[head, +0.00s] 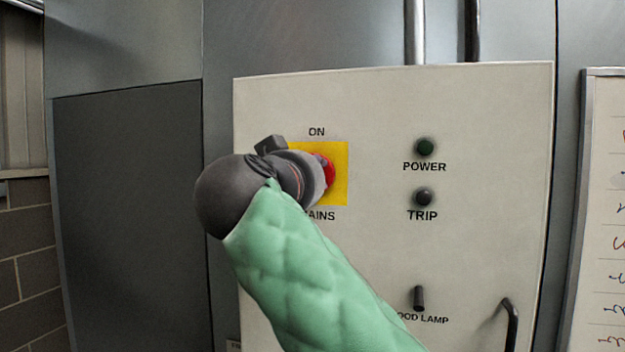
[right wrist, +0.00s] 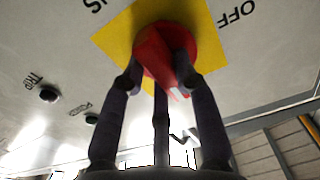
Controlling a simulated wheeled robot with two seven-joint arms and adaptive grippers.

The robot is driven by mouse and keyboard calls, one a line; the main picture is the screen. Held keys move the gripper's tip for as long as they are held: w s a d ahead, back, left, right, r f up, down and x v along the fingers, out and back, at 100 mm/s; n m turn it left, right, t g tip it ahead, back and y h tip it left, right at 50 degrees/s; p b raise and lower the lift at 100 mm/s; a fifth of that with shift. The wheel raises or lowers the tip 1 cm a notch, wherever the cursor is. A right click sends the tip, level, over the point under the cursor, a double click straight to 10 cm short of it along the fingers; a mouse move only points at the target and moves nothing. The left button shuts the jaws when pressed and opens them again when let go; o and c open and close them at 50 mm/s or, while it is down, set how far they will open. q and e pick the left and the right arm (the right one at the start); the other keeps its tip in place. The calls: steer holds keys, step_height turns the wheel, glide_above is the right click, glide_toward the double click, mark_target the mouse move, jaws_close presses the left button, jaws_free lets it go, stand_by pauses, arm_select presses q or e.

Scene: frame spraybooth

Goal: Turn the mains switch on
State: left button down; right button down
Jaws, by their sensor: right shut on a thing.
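The mains switch is a red knob (head: 328,172) on a yellow square plate (head: 338,192) on the pale panel. ON is printed above the plate and MAINS below it. My right gripper (head: 312,180) covers the plate's left part and most of the knob in the head view. In the right wrist view the red knob (right wrist: 165,48) sits between the dark fingers of my right gripper (right wrist: 157,75), which is shut on it. A pale mark shows on the knob's lower part there, and OFF is printed to the upper right. I cannot tell the knob's setting for sure. My left gripper is not in view.
The panel (head: 480,180) also carries a dark green POWER lamp (head: 424,147), a dark TRIP button (head: 423,196) and a hood lamp toggle (head: 419,298). A dark handle (head: 512,325) sticks out at lower right. A whiteboard (head: 605,200) stands at the right edge.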

steer(key=shift+f, duration=0.1)
stand_by(0.3)
steer(key=c, duration=0.9)
jaws_free()
steer(key=shift+w, duration=0.1)
steer(key=shift+c, duration=0.2)
steer(key=v, duration=1.2)
